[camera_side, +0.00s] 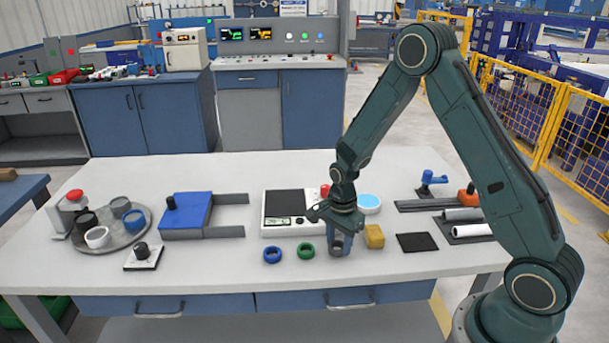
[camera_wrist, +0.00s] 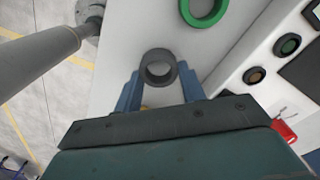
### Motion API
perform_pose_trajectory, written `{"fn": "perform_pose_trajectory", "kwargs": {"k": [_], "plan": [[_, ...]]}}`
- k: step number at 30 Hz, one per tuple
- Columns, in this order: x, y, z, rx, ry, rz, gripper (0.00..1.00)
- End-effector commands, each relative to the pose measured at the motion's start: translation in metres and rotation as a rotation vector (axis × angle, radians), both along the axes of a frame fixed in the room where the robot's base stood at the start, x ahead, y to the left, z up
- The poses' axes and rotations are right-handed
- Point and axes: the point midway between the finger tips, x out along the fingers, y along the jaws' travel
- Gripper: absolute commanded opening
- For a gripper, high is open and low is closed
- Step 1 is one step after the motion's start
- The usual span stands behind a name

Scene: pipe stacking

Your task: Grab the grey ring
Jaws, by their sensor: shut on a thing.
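The grey ring (camera_wrist: 158,82) sits between the two blue fingers of my gripper (camera_wrist: 160,74) in the wrist view, with its opening facing the camera. The gripper is shut on it. In the side view my gripper (camera_side: 340,243) points down close to the front part of the white table. A grey part of the ring (camera_side: 337,250) shows at the fingertips there. I cannot tell whether the ring touches the table.
A green ring (camera_side: 306,251) and a blue ring (camera_side: 272,255) lie left of my gripper. A yellow block (camera_side: 374,237) is close on its right. A scale (camera_side: 278,229) stands behind. A round tray (camera_side: 140,236) with several cups is at far left.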

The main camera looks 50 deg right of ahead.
Motion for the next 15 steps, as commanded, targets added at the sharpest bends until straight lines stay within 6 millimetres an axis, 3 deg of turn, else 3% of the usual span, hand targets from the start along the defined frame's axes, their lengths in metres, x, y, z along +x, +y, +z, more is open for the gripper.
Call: {"fn": "perform_pose_trajectory", "kwargs": {"k": [8,15], "plan": [[0.001,0.000,0.035,0.000,-0.005,0.000,0.19],[0.001,0.000,0.080,-0.001,-0.007,0.000,0.19]]}}
